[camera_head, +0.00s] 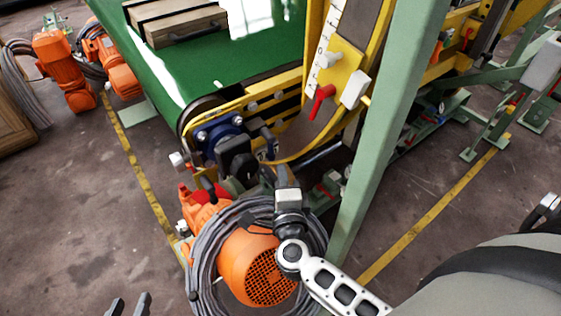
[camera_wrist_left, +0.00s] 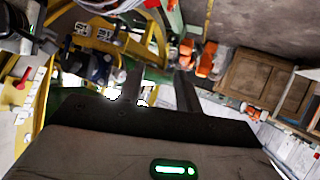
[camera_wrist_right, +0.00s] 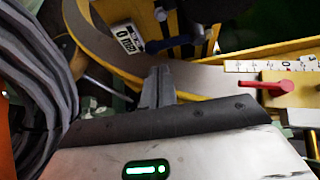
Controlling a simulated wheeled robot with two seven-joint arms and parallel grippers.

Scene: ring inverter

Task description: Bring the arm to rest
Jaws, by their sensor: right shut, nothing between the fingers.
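My right arm reaches in from the lower right of the head view. My right gripper (camera_head: 266,172) is beside the green machine's lower end, above the coiled grey hose. In the right wrist view my right gripper (camera_wrist_right: 158,82) has its fingers together with nothing between them, close to the curved yellow-edged plate (camera_wrist_right: 112,48). A red lever (camera_wrist_right: 273,85) lies to the right of those fingers, apart from them. My left gripper (camera_head: 129,304) shows only its fingertips at the bottom edge of the head view. In the left wrist view my left gripper (camera_wrist_left: 158,88) has its fingers apart and empty.
An orange motor (camera_head: 257,268) ringed by the grey hose (camera_head: 203,262) sits under my right arm. A green post (camera_head: 388,110) stands right of my right gripper. The green belt (camera_head: 215,65) carries a wooden crate (camera_head: 178,24).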

